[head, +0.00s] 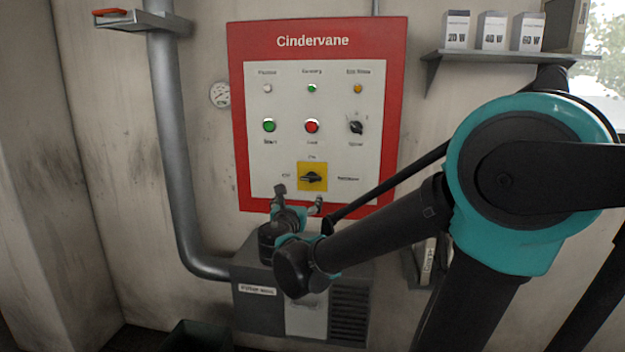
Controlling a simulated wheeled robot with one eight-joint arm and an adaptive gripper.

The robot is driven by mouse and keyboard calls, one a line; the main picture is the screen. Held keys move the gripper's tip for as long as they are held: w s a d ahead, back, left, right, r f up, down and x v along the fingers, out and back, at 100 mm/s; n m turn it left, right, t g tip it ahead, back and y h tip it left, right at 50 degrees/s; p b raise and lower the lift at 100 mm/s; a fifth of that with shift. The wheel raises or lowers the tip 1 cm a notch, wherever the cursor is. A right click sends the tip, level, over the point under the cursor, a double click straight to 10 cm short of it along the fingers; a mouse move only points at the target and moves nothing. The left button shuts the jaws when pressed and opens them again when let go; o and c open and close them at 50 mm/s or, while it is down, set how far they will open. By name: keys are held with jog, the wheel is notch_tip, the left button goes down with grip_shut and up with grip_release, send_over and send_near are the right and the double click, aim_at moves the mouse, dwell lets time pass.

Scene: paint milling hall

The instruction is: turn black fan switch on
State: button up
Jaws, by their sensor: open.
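Two black rotary switches show on the red-framed Cindervane panel (392,70). A small black knob (356,127) sits at the right of the button row, its label too blurred to read. A larger black switch (313,178) sits on a yellow plate lower down, its handle roughly level; the blurred labels around it seem to read "On" above and "Off" at left. I cannot tell which one is the fan switch. My gripper (299,198) is open and empty at the panel's lower edge, just below the yellow plate. No contact is visible.
A green button (269,125) and a red button (312,126) sit left of the small knob, with lamps above. A grey pipe (172,130) and gauge (220,95) are left. A grey cabinet (258,306) stands below. A shelf (490,56) with boxes is upper right.

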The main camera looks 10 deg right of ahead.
aim_at(310, 178)
jog(key=x, duration=1.7)
jog(key=shift+w, duration=0.15)
jog(key=c, duration=1.1)
